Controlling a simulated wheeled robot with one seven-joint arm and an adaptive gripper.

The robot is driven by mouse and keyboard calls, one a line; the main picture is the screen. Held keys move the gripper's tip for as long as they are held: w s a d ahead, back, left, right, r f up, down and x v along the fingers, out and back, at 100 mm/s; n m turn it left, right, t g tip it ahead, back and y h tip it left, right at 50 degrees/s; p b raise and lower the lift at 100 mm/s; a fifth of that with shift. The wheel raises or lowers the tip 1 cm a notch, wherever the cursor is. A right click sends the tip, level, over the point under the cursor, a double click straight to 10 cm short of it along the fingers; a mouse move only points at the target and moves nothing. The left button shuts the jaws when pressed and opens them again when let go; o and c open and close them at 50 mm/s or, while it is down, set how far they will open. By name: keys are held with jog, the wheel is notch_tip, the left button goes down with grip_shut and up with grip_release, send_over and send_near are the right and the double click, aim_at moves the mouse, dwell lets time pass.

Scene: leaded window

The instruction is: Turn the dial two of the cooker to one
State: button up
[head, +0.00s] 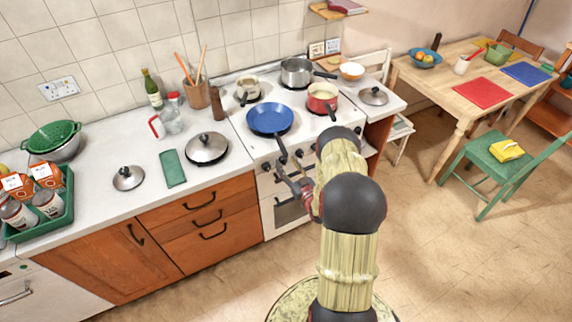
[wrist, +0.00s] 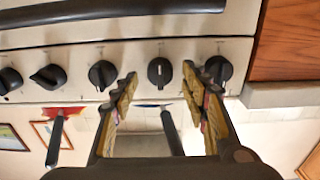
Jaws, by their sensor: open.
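The white cooker (head: 278,215) has a row of black dials on its front panel. In the wrist view, which looks upside down, the dial second from the right (wrist: 160,72) lies between my fingertips as seen. Its pale mark looks vertical. It cannot be told whether the fingers reach around it; they do not visibly touch it. My gripper (wrist: 159,78) is open and empty, its two fingers spread to either side.
A blue frying pan (head: 270,119) has its handle over the cooker's front edge. A red saucepan (head: 322,97) and a steel pot (head: 296,72) stand on the hob. Other dials flank the middle one closely: one to the left (wrist: 102,74), one to the right (wrist: 217,70). The oven handle (wrist: 110,12) runs below the panel.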

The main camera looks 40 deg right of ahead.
jog(key=shift+w+d, duration=0.1)
jog(key=shift+w, duration=0.35)
jog(key=c, duration=1.1)
